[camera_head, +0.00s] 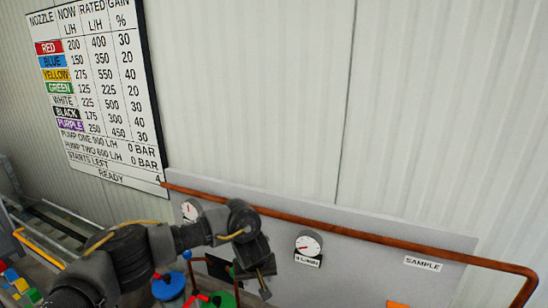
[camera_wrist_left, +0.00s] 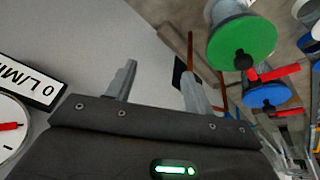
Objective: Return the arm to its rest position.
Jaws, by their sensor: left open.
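My left arm comes in from the lower left in the head view, bent in front of the grey panel. Its gripper (camera_head: 262,279) hangs pointing down, left of the right-hand gauge. In the left wrist view the two grey fingers of my left gripper (camera_wrist_left: 157,78) stand apart with nothing between them. My right arm and gripper are not in view.
A copper pipe (camera_head: 390,240) runs along the grey panel (camera_head: 365,275), with a gauge (camera_head: 309,246) and a SAMPLE label (camera_head: 422,263). A board (camera_head: 95,90) hangs on the wall.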

